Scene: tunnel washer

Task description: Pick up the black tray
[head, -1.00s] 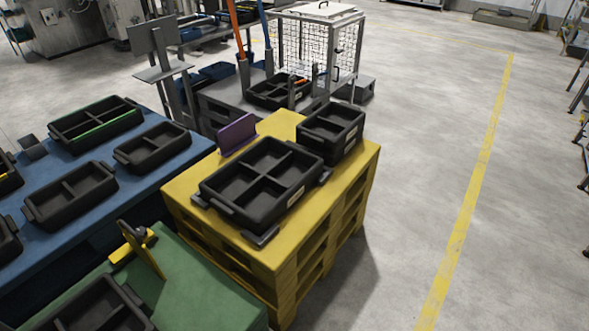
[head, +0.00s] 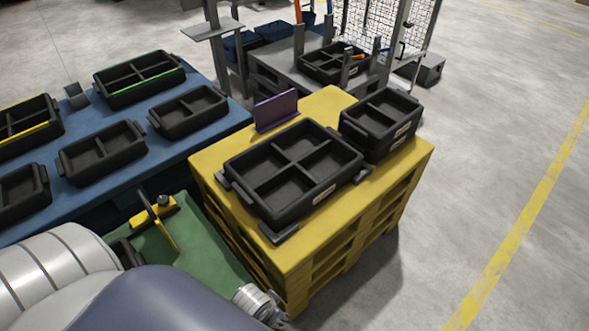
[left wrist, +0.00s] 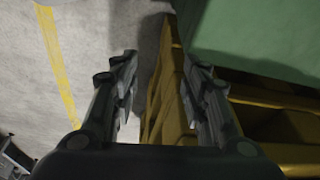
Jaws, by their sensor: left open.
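A large black tray (head: 293,170) with four compartments sits on the yellow pallet stack (head: 216,163), with side handles and dark brackets at its corners. A smaller black tray (head: 380,122), apparently stacked on another, stands to its right. My left arm comes in from the bottom left of the head view, low in front of the pallet. In the left wrist view my left gripper (left wrist: 163,88) is open and empty, its fingers apart beside the pallet's yellow slats (left wrist: 172,95). No tray is between them. My right gripper is not in view.
Several black trays, some with green or yellow dividers, lie on the blue table (head: 215,133) at left. The green table (head: 205,250) has a yellow-and-black fixture (head: 155,212). A purple plate (head: 275,110) stands behind the large tray. Floor (head: 480,150) at right is clear.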

